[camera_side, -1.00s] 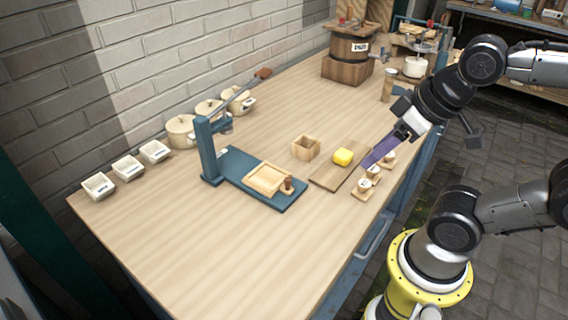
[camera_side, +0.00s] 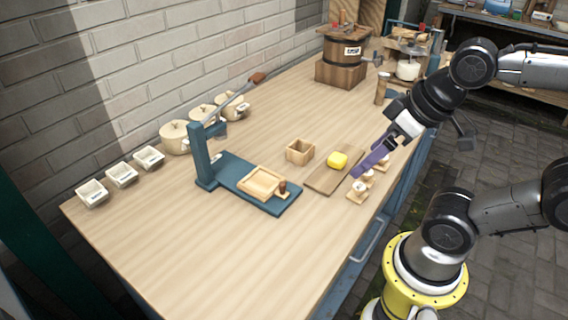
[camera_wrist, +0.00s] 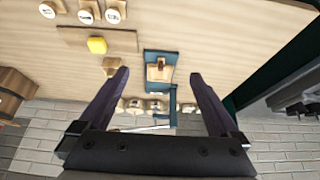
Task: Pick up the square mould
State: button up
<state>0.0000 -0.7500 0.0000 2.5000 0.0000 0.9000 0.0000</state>
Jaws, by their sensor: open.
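The square mould looks to be the small open wooden box (camera_side: 300,151) standing on the table, left of the butter board and behind the press base. It also shows in the wrist view (camera_wrist: 111,66), just left of the left fingertip. My gripper (camera_side: 362,165) is above the right side of the table, near the round stamps, apart from the mould. In the wrist view its two purple fingers (camera_wrist: 160,76) are spread wide with nothing held between them.
A yellow butter block (camera_side: 337,160) sits on a wooden board (camera_side: 322,182). Labelled round stamps (camera_side: 360,187) stand to its right. A blue press (camera_side: 225,172) holds a wooden tray (camera_side: 262,183). White dishes (camera_side: 122,175) and lidded crocks (camera_side: 174,137) line the wall. The front table is clear.

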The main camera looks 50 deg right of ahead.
jog(key=w+d+r+m, duration=0.1)
jog(key=w+r+m, duration=0.5)
jog(key=m, duration=0.2)
jog(key=m+g, duration=0.6)
jog(key=m, duration=0.4)
send_over(302, 147)
jog(key=a, duration=0.2)
notch_tip(302, 147, down, 12)
jog(key=f, duration=0.7)
jog(key=shift+s+f, duration=0.3)
jog(key=shift+f, duration=0.05)
jog(key=shift+s+d+f, duration=0.1)
jog(key=shift+f, duration=1.4)
jog(key=shift+s+d+f, duration=0.1)
jog(key=shift+f, duration=1.35)
